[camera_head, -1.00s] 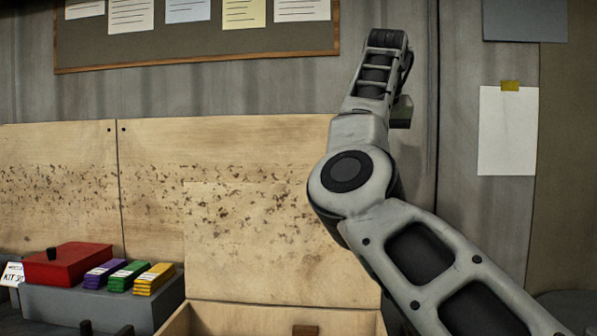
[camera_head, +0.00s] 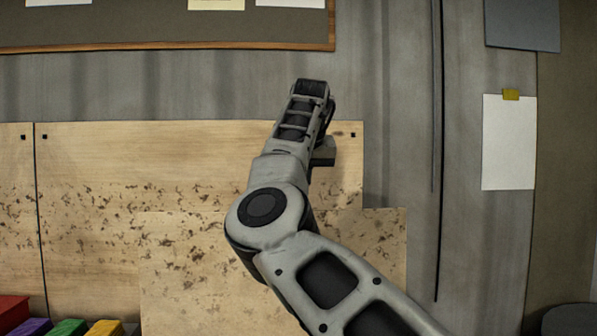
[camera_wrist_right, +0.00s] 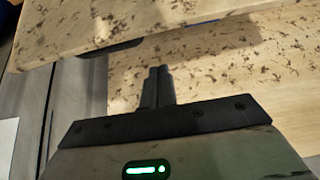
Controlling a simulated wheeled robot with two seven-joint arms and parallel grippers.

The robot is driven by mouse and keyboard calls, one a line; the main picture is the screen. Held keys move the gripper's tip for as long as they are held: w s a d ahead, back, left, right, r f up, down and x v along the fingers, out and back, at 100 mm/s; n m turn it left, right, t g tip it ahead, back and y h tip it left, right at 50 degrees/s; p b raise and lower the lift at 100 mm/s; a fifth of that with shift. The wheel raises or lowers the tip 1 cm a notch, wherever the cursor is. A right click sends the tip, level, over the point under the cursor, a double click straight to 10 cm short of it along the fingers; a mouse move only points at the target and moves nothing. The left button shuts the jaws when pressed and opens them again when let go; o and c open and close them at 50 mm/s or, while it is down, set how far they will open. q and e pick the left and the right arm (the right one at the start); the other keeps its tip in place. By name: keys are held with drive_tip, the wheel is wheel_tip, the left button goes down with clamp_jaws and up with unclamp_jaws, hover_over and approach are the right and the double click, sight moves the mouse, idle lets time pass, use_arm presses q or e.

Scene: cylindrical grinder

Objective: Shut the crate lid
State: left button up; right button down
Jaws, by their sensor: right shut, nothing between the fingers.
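The crate's lid (camera_head: 195,275) is a pale, brown-speckled wooden board, standing raised in front of a similar wooden back panel in the head view. The crate body is out of the head view. My right arm reaches up across the lid from the lower right, its far end above the lid's top edge. In the wrist view my right gripper (camera_wrist_right: 158,73) is shut and empty, its dark fingers side by side. Speckled wood shows around them, but I cannot tell which board is the lid, or whether the fingers touch it. My left gripper is not in view.
A speckled back panel (camera_head: 90,160) stands against the grey wall (camera_head: 400,120). Red, purple, green and yellow items (camera_head: 105,328) show at the lower left. A pinboard (camera_head: 120,35) hangs above, and a white sheet (camera_head: 508,145) hangs at right.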

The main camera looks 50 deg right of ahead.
drive_tip(key=f, duration=0.4)
drive_tip(key=shift+s+a+p, duration=0.3)
drive_tip(key=shift+a+p, duration=0.1)
